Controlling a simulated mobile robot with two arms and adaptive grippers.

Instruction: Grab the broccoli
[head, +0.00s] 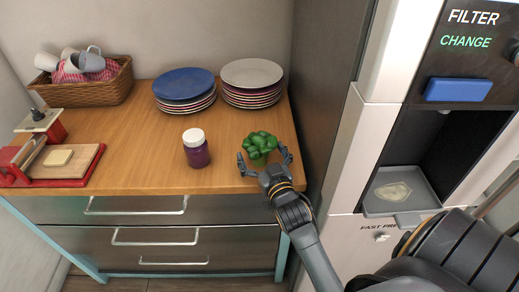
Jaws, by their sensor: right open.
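The green broccoli (259,145) stands on the wooden counter near its front right corner. My right gripper (265,161) is open at the front of the broccoli, with one finger to its left and one to its right. The broccoli's lower part is partly hidden by the gripper, and I cannot tell whether the fingers touch it. My left gripper is not in view.
A purple jar (196,152) with a white lid stands left of the broccoli. Two plate stacks, one blue-topped (184,84) and one white-topped (252,73), stand behind. A wicker basket (92,87) holds cups. A tall dispenser (375,140) rises close on the right.

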